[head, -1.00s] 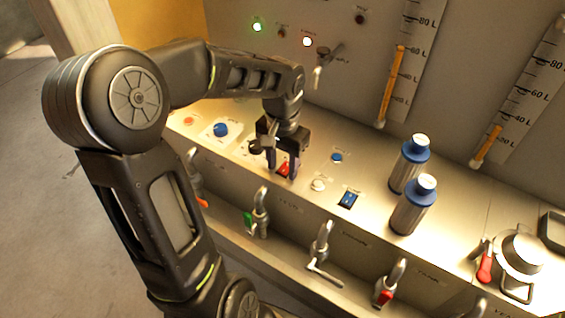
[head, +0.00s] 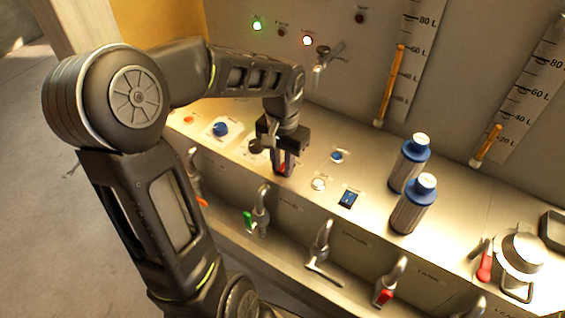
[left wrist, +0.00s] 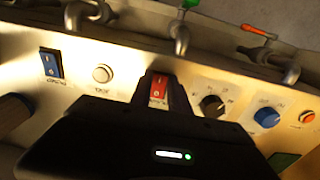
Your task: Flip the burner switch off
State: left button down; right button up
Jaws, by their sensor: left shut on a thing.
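A red rocker switch (head: 281,169) sits on the sloped panel, mostly hidden by my left gripper (head: 283,170). In the left wrist view the red switch (left wrist: 158,90) shows upright in the picture between my dark fingertips. The left gripper points down at the panel and is shut on this switch. Its label is too small to read, and its on or off position cannot be told. A blue rocker switch (head: 348,199) lies to the right, apart from the gripper; it also shows in the left wrist view (left wrist: 51,65). My right gripper is not in view.
A white button (head: 318,184), a small blue button (head: 337,156) and a blue knob (head: 221,129) surround the gripper. Two blue-capped bottles (head: 414,205) stand to the right. Several valve handles line the lower front.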

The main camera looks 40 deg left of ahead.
pick_arm(q)
jog(key=shift+w+r+g+p, duration=0.35)
jog(key=shift+g+p, duration=0.55)
jog(key=shift+p, duration=0.55)
jog(key=shift+w+f+g+p, duration=0.1)
jog(key=shift+g+p, duration=0.4)
jog(key=shift+a+f, duration=0.1)
jog(key=c, duration=1.2)
grip_release()
jog(key=shift+c, duration=0.2)
